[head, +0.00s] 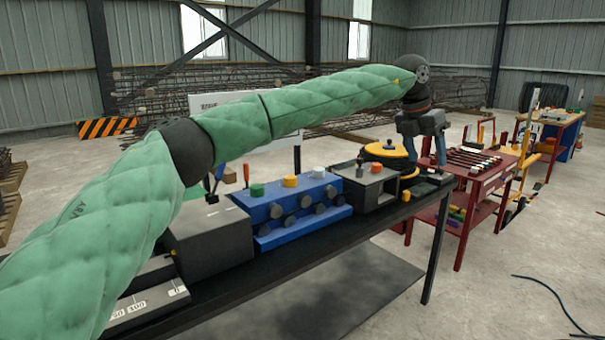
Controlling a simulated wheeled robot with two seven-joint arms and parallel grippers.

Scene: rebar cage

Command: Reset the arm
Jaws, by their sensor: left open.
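My left arm (235,120), in a green quilted sleeve, reaches from the lower left across the head view to the upper right. My left gripper (425,160) points down at its end, open, with two bluish fingers apart. It appears over the right end of the dark workbench (428,200), beside the yellow disc (388,150). I see nothing held between its fingers, and I cannot tell its exact height above the bench. My right gripper is not in view.
A blue block unit (290,215) with coloured knobs and a grey box (210,240) stand on the bench, partly behind my arm. A red cart (470,183) with tools stands right of the bench. A black cable (550,290) lies on the open floor.

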